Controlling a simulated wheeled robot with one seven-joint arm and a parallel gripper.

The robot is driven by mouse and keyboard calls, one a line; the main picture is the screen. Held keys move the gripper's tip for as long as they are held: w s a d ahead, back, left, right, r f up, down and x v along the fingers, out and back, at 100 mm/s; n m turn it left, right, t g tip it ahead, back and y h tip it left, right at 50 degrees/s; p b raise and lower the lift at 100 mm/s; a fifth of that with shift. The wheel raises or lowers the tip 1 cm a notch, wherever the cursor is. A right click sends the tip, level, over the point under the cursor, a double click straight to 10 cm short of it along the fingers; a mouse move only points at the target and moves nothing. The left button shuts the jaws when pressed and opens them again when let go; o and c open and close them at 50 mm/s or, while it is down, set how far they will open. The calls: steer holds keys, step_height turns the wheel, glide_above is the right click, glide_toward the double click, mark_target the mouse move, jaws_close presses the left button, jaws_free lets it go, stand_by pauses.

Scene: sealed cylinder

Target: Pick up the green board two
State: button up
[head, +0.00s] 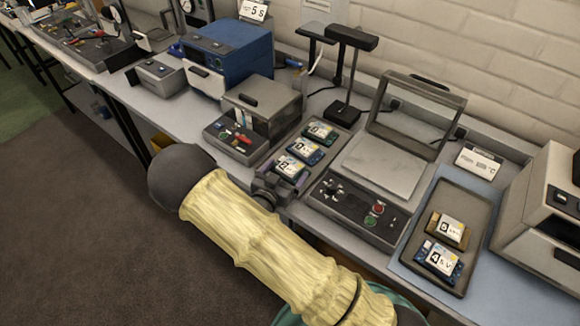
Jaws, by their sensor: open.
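Three small boards with white labels lie in a row on the bench, left of the flat-plate machine. The nearest board (290,167) has a label that seems to read 2; its edges look dark and bluish. The middle board (304,149) looks blue, and the far board (320,132) looks greenish; their numbers are too small to read surely. My gripper (271,188) is a dark shape just beside the near end of the row, partly hidden behind my pale-sleeved arm. It is open, with no board seen in it. I cannot tell whether it touches the nearest board.
The flat-plate machine (385,165) with a raised frame stands right of the row. A grey box device (262,105) stands left. A dark tray (468,200) on a blue mat (410,257) holds two more labelled boards (447,228) (438,260). A black stand (342,112) rises behind.

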steer(key=shift+w+d, duration=0.1)
steer(key=shift+w, duration=0.15)
stand_by(0.3)
steer(key=c, duration=1.2)
